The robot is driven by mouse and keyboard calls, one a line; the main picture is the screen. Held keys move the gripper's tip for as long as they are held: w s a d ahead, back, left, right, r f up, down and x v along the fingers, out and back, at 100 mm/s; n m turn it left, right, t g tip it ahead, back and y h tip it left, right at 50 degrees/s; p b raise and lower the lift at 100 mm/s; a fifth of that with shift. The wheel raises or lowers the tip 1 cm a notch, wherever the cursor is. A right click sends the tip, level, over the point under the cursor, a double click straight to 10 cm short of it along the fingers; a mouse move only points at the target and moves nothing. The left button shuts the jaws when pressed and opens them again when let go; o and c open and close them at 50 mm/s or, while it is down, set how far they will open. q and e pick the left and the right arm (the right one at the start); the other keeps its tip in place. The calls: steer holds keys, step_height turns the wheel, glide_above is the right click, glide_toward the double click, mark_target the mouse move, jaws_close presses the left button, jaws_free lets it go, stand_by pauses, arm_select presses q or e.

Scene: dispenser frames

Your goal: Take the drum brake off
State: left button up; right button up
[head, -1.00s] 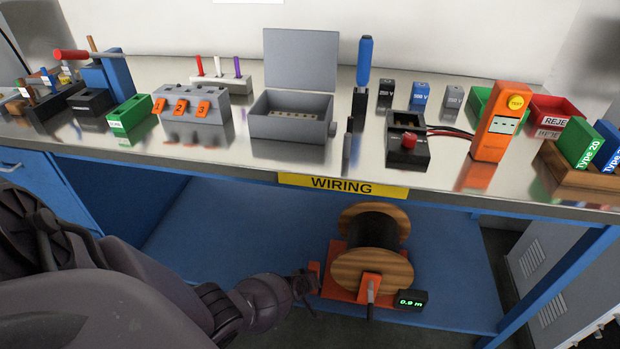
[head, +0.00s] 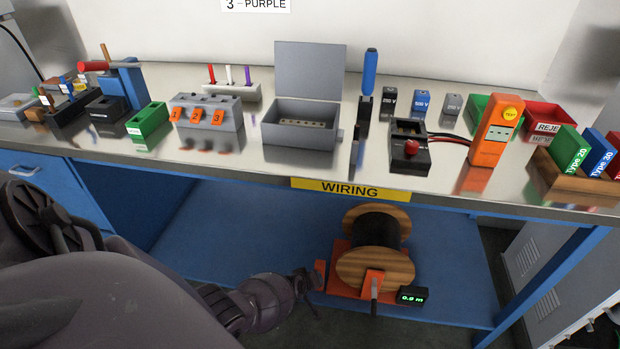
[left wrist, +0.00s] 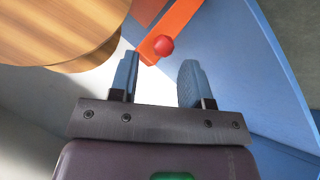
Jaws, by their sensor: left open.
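The cable drum (head: 375,268), with two wooden flanges around a dark winding, stands in an orange stand (head: 345,287) on the blue lower shelf. In the left wrist view one wooden flange (left wrist: 60,30) fills the upper left. An orange lever or bar (left wrist: 172,28) with a red ball knob (left wrist: 163,45), apparently the brake, lies just beyond my fingertips. My left gripper (left wrist: 160,63) is open and empty, with the knob in line with the gap between its fingers. In the head view my left gripper (head: 308,284) is at the stand's left side. My right gripper is out of view.
A small green-digit display (head: 412,296) sits at the stand's right. Above, the steel bench with the WIRING label (head: 350,190) overhangs the shelf and carries an open grey box (head: 300,125), a tester (head: 497,130) and bins. The blue shelf (head: 230,235) is clear left of the drum.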

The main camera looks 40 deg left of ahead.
arm_select(q)
steer(key=p+v, duration=0.3)
steer(key=v, duration=0.2)
steer(key=shift+s+r, duration=0.2)
steer(key=shift+s, duration=0.05)
stand_by(0.5)
